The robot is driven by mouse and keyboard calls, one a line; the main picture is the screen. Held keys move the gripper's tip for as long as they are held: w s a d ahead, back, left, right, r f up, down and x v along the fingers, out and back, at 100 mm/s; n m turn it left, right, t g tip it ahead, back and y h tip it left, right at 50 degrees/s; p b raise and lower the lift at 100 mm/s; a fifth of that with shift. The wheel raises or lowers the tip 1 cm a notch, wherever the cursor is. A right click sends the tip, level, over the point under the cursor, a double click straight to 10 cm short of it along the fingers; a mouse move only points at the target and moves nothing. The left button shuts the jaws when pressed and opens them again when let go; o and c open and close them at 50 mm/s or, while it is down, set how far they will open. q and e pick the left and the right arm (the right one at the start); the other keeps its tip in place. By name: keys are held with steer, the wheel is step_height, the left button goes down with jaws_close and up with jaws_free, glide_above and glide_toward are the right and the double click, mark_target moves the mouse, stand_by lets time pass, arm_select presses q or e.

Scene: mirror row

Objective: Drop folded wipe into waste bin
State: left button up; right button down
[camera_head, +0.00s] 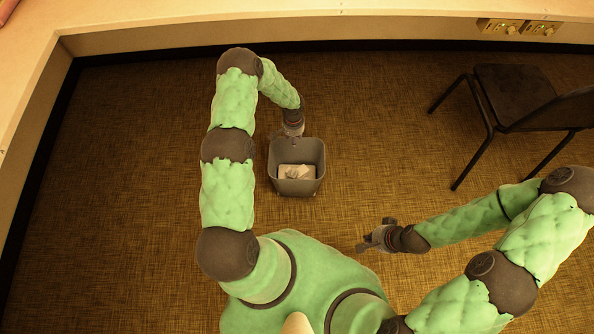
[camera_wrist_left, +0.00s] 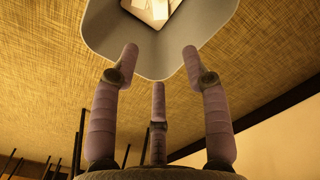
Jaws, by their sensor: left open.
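A grey waste bin (camera_head: 273,178) stands on the floor in front of me, and its rim and inner wall also show in the wrist view (camera_wrist_left: 105,30). A white folded wipe (camera_head: 296,173) lies inside, low in the bin; the wrist view shows part of the white contents (camera_wrist_left: 152,10), cut off by the top edge. My left gripper (camera_head: 293,134) is at the far rim of the bin, its fingers spread apart and empty (camera_wrist_left: 160,50) and pointing toward the bin's opening. My right gripper (camera_head: 375,237) is open and empty, well to the right of the bin.
A black chair (camera_head: 515,95) stands on the floor at the right. A pale counter (camera_head: 180,14) runs along the back and left, with wall outlets (camera_head: 513,27) at the back right. The brown woven floor (camera_head: 130,170) is clear left of the bin.

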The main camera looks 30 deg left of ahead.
arm_select(q)
steer(key=shift+r, duration=2.2)
